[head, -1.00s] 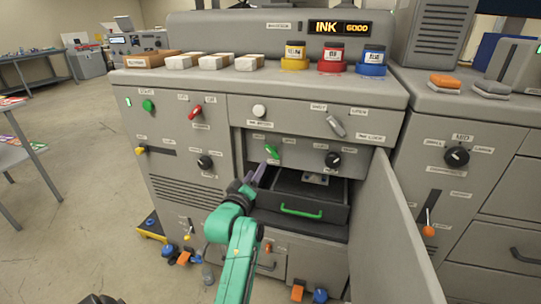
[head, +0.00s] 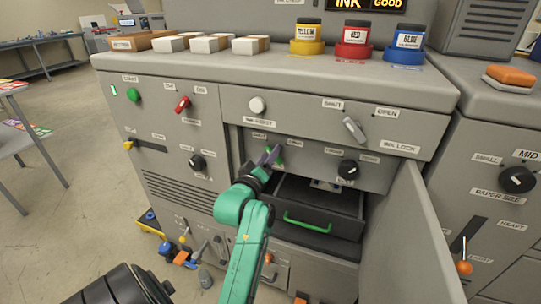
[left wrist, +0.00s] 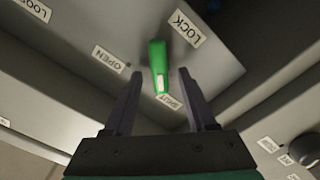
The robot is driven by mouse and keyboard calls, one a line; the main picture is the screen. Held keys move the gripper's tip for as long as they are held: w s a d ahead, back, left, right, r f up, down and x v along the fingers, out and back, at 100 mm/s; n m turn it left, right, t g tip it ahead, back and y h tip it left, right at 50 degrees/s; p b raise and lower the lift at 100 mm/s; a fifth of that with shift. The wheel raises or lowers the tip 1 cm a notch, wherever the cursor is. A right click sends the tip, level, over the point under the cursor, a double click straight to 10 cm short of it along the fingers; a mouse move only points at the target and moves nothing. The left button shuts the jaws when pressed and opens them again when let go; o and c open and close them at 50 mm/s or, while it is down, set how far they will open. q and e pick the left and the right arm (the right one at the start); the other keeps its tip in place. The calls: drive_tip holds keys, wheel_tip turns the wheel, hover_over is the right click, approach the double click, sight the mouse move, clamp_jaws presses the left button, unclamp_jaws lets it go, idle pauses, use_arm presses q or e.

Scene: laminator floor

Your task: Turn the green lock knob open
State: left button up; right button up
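The green lock knob (left wrist: 158,62) sits on a grey panel in the left wrist view, with LOCK, OPEN and SHUT labels around it. Its white-marked end is close to the SHUT label (left wrist: 170,101); the OPEN label (left wrist: 109,59) is to the left. My left gripper (left wrist: 160,74) is open, with one dark finger on each side of the knob and visible gaps between. In the head view my left gripper (head: 270,155) is in front of the recessed panel and partly hides the knob. My right gripper is not in view.
Below the panel is an open dark drawer with a green handle (head: 307,222). A black knob (head: 348,169) sits right of the gripper. An open grey door (head: 412,240) stands to the right. Ink jars (head: 354,42) and paper blocks (head: 210,43) stand on top.

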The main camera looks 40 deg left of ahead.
use_arm(q)
clamp_jaws()
drive_tip(key=m+p, duration=0.2)
drive_tip(key=m, duration=0.4)
drive_tip(key=d+m+p, duration=0.1)
drive_tip(key=m+p, duration=0.2)
drive_tip(key=m, duration=0.3)
drive_tip(key=m+p, duration=0.3)
drive_tip(key=m, duration=0.2)
drive_tip(key=shift+w+d+m, duration=0.2)
drive_tip(key=shift+w+m, duration=0.1)
drive_tip(key=shift+m, duration=0.1)
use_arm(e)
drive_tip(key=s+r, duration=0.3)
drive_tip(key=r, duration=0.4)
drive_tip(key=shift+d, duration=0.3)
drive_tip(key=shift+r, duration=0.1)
